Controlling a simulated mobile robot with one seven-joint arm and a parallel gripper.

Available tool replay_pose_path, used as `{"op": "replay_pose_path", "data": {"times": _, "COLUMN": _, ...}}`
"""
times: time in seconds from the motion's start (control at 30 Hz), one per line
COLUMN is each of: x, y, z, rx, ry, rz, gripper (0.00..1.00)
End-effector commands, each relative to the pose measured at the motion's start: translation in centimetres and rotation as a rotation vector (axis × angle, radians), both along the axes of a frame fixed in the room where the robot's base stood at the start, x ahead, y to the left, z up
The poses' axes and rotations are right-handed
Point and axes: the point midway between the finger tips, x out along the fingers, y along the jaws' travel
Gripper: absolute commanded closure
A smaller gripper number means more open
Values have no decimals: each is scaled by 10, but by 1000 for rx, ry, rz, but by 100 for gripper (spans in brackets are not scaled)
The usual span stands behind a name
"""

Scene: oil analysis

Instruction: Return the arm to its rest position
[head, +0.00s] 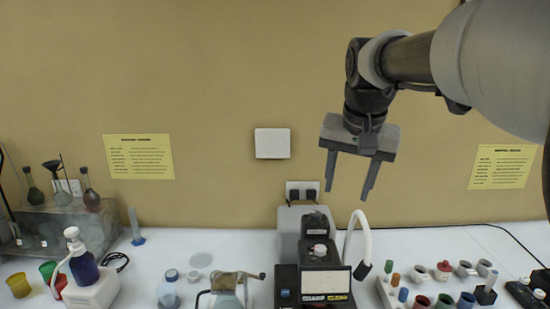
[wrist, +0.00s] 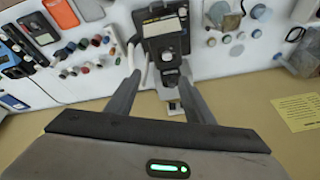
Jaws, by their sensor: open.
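My arm reaches in from the upper right of the head view. My gripper (head: 347,195) hangs from it with the fingers pointing down, in front of the tan wall and above the bench. The two fingers are spread apart with nothing between them. In the wrist view my gripper (wrist: 160,95) also shows open and empty. Beyond the fingertips there is a black and grey instrument (wrist: 165,40), which stands on the bench below the gripper. The gripper touches nothing that I can see.
The black instrument (head: 315,255) with a curved white tube (head: 361,240) stands below my gripper. A rack of colored vials (head: 440,296) is at the right. The air around the gripper is clear.

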Motion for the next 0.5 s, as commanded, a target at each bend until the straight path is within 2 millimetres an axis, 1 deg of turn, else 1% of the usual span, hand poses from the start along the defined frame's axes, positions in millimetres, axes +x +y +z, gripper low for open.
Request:
{"op": "replay_pose_path", "data": {"times": 0.03, "x": -25, "y": -2, "z": -1, "rx": 1, "ry": -12, "rz": 28, "gripper": 52}}
{"op": "replay_pose_path", "data": {"times": 0.07, "x": -38, "y": -1, "z": -4, "rx": -1, "ry": -18, "rz": 50, "gripper": 52}}
{"op": "replay_pose_path", "data": {"times": 0.1, "x": -56, "y": -1, "z": -8, "rx": -5, "ry": -27, "rz": 76, "gripper": 52}}
{"op": "replay_pose_path", "data": {"times": 0.17, "x": -82, "y": 1, "z": -16, "rx": -15, "ry": -40, "rz": 117, "gripper": 52}}
{"op": "replay_pose_path", "data": {"times": 0.2, "x": -100, "y": 1, "z": -23, "rx": -22, "ry": -49, "rz": 143, "gripper": 52}}
{"op": "replay_pose_path", "data": {"times": 0.3, "x": -141, "y": 4, "z": -43, "rx": -49, "ry": -69, "rz": 207, "gripper": 52}}
{"op": "replay_pose_path", "data": {"times": 0.4, "x": -174, "y": 6, "z": -65, "rx": -79, "ry": -85, "rz": 260, "gripper": 52}}
{"op": "replay_pose_path", "data": {"times": 0.5, "x": -197, "y": 6, "z": -84, "rx": -105, "ry": -96, "rz": 298, "gripper": 52}}
